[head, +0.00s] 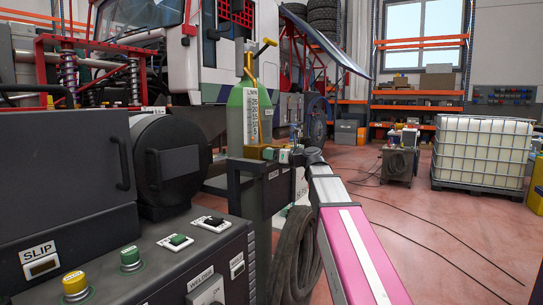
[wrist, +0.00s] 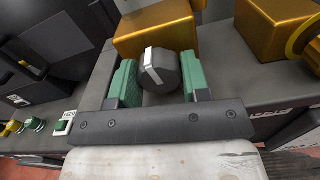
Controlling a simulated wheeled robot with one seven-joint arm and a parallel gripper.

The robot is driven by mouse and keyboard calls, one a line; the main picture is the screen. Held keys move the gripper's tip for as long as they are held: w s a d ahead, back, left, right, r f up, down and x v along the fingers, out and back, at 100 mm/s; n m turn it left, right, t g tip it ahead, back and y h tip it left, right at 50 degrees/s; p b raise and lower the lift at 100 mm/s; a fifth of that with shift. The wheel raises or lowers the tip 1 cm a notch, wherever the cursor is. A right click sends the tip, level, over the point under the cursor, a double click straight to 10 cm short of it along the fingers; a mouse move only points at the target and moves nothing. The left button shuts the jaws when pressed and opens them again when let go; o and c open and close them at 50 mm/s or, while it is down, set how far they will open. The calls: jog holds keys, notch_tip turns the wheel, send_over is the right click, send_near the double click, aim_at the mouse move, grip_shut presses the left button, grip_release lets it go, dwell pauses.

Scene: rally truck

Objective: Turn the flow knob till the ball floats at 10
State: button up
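The flow knob (wrist: 158,72) is a dark grey cylinder with a white pointer mark, in front of a brass block in the wrist view. My gripper (wrist: 158,82) has its two green-padded fingers on either side of it. In the head view, the flow gauge (head: 252,117) stands upright in front of a green cylinder, with a white L/MIN scale from 25 down to 5. The ball is too small to make out. My gripper (head: 284,155) is at the gauge's base, where the knob is hard to see.
A dark control panel (head: 190,248) with yellow and green buttons and switches fills the lower left. A coiled hose (head: 291,255) hangs beside my arm. Open floor lies to the right, before a white caged tank (head: 480,150).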

jog(key=shift+n, duration=2.3)
jog(key=o, duration=0.9)
jog(key=shift+o, duration=0.2)
jog(key=shift+d, duration=0.1)
jog(key=v, duration=1)
jog(key=shift+s+d, duration=0.2)
jog(key=shift+d, duration=0.1)
